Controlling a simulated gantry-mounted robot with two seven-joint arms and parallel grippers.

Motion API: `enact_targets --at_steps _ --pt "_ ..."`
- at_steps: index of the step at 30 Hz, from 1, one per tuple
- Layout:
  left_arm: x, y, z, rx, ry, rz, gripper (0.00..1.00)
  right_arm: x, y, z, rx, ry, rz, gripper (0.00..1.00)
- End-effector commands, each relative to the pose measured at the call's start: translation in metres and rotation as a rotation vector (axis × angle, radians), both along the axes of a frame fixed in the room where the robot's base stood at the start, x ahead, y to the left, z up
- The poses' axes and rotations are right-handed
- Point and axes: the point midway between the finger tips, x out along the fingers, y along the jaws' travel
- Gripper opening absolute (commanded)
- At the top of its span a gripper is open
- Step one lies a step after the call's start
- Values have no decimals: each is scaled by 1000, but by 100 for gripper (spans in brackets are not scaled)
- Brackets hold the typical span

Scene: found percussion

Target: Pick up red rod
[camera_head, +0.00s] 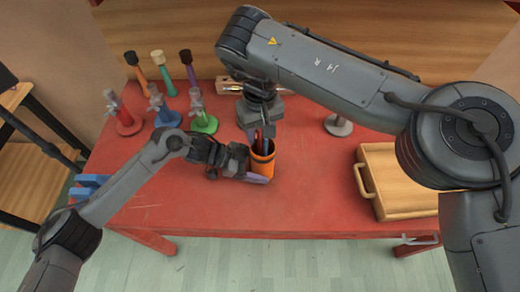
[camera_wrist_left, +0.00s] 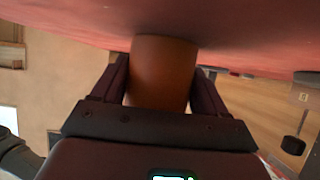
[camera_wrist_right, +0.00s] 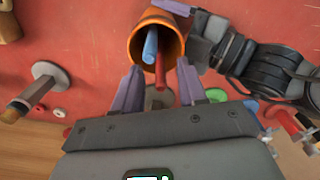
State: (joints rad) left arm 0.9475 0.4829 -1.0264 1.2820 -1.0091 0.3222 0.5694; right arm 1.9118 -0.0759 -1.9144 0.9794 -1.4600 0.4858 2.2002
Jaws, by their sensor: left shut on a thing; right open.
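An orange cup (camera_head: 262,161) stands at the middle of the red table, its mouth up. My left gripper (camera_head: 254,168) is shut around the cup's side; the cup between its fingers also shows in the left wrist view (camera_wrist_left: 163,72). The red rod (camera_wrist_right: 160,73) leans in the cup beside a blue rod (camera_wrist_right: 151,44), with its end sticking out of the mouth. My right gripper (camera_wrist_right: 159,78) is open above the cup. In the right wrist view the red rod's outer end lies between its two purple fingers, with gaps on both sides.
Several coloured stands (camera_head: 204,122) with upright handles are at the table's back left. A grey-based stand (camera_head: 338,126) is behind right of the cup. A wooden tray (camera_head: 366,181) with a handle lies at the right. The table front left of the tray is clear.

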Motion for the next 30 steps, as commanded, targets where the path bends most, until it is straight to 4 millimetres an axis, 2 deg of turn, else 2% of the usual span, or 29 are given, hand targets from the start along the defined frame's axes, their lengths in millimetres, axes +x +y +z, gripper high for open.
enact_targets --at_steps 3,11,19,30 --pt "0 0 0 0 0 0 56 0 0 -7 0 0 -1 42" --pt "0 0 0 0 0 0 56 0 0 -8 0 -1 0 40" --pt "0 0 0 0 0 0 56 0 0 -8 0 -1 0 0" --pt "0 0 0 0 0 0 56 0 0 -8 0 -1 0 0"
